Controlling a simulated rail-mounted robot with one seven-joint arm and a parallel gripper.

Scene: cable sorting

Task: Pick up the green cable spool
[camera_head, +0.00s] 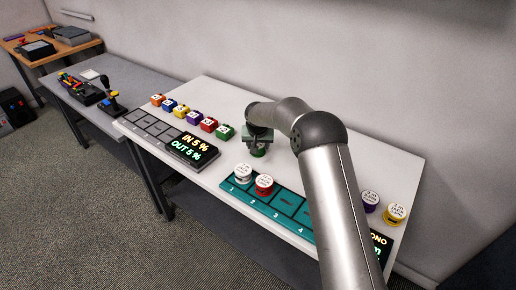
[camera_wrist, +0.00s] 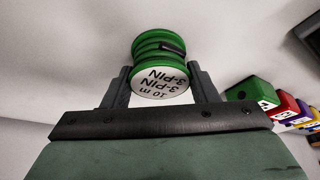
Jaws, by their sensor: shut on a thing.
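The green cable spool (camera_wrist: 160,62) is between the two fingers of my gripper (camera_wrist: 160,88) in the wrist view. Its white label faces the camera and reads "10 m 3-PIN". My gripper is shut on it, one finger on each side. In the head view my gripper (camera_head: 259,146) is over the white table, and only a small green part of the spool (camera_head: 259,152) shows under it. Whether the spool touches the table cannot be told.
A teal tray (camera_head: 285,205) with numbered slots holds a white spool (camera_head: 243,173) and a red spool (camera_head: 264,184). A purple spool (camera_head: 370,200) and a yellow spool (camera_head: 394,213) stand at the right. Several coloured boxes (camera_head: 190,115) stand in a row left of my gripper.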

